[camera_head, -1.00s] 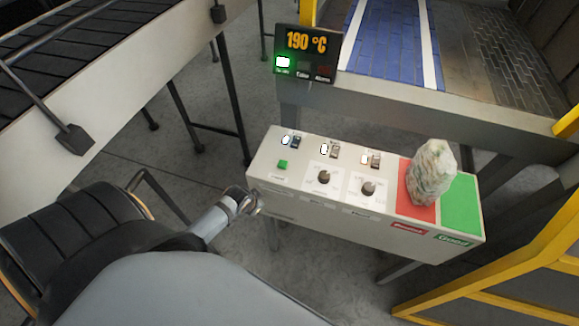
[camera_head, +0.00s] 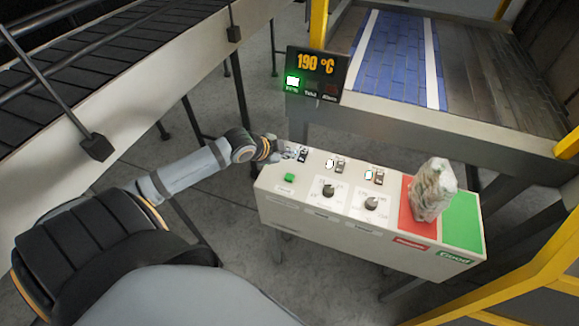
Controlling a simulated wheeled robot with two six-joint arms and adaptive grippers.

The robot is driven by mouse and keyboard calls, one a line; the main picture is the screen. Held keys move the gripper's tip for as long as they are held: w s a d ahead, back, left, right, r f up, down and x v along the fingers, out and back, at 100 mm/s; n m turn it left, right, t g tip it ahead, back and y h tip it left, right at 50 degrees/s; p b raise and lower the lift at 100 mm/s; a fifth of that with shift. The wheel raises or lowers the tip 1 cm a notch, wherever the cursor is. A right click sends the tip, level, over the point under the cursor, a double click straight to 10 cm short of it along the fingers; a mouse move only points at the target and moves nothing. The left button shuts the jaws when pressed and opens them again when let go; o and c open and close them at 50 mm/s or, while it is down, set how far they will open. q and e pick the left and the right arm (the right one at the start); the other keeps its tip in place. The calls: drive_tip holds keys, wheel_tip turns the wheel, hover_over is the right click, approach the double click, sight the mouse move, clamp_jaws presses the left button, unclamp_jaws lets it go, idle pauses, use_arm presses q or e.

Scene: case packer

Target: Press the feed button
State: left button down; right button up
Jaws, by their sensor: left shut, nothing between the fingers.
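My left gripper (camera_head: 291,152) is shut and empty at the box's back left corner, above and behind the green button. It partly hides the leftmost rocker switch (camera_head: 303,155). I cannot tell whether the fingertips touch the box. My right gripper is not in view.
Two dark knobs (camera_head: 328,191) and more rocker switches (camera_head: 377,176) are on the box. A display (camera_head: 315,75) reads 190 °C. Conveyors stand at left and back, and a yellow frame (camera_head: 520,262) at right.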

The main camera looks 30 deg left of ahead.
use_arm(q)
drive_tip(key=b, duration=0.8)
hover_over(288, 178)
wheel_tip(288, 178, down, 8)
drive_tip(key=shift+w+a, duration=0.1)
drive_tip(key=shift+a, duration=0.05)
drive_tip(key=shift+f, duration=0.55)
drive_tip(key=shift+r, duration=0.1)
idle(0.5)
drive_tip(key=shift+f+b, duration=0.45)
